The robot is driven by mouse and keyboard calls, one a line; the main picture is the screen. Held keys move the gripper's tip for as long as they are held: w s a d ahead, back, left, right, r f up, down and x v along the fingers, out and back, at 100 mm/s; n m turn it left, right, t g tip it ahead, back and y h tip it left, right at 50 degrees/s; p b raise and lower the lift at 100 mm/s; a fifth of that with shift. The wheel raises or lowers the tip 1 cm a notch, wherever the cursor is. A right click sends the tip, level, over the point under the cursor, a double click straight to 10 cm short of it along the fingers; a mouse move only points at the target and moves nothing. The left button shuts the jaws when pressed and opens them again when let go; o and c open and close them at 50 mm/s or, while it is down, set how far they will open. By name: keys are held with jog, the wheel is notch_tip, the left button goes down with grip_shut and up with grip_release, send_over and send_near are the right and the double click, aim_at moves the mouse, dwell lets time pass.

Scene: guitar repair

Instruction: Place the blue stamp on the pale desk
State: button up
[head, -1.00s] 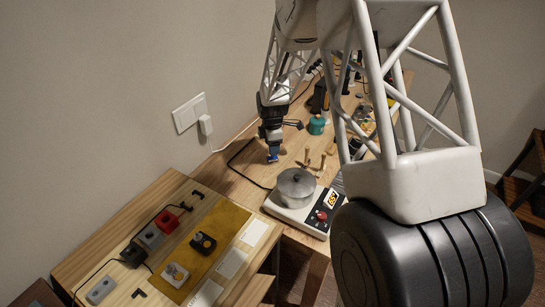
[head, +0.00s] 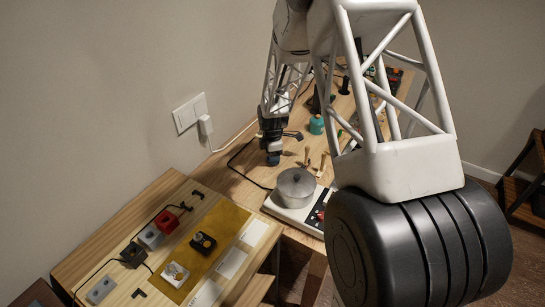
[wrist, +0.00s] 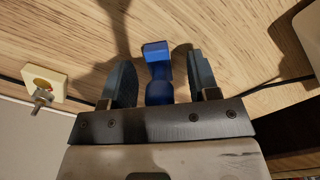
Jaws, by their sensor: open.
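The blue stamp (wrist: 157,66) is in the wrist view, between my gripper's two dark fingers, with a square blue end and a rounded blue part nearer the palm. My gripper (wrist: 161,75) is open, with a visible gap on each side of the stamp. In the head view my gripper (head: 273,161) points down at the wooden bench (head: 238,186), behind the silver pot, and hides most of the stamp. A pale wooden desk (head: 152,200) stands at lower left in the head view, in front of the bench.
A silver pot (head: 295,186) on a white appliance (head: 297,215) stands near the gripper. A teal jar (head: 316,125) is behind. The desk carries an amber mat (head: 213,237) and small parts, including a red one (head: 166,222). A cream block (wrist: 44,82) lies left of my fingers.

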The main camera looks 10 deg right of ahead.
jog(key=shift+f, duration=0.25)
dwell(0.4)
grip_shut()
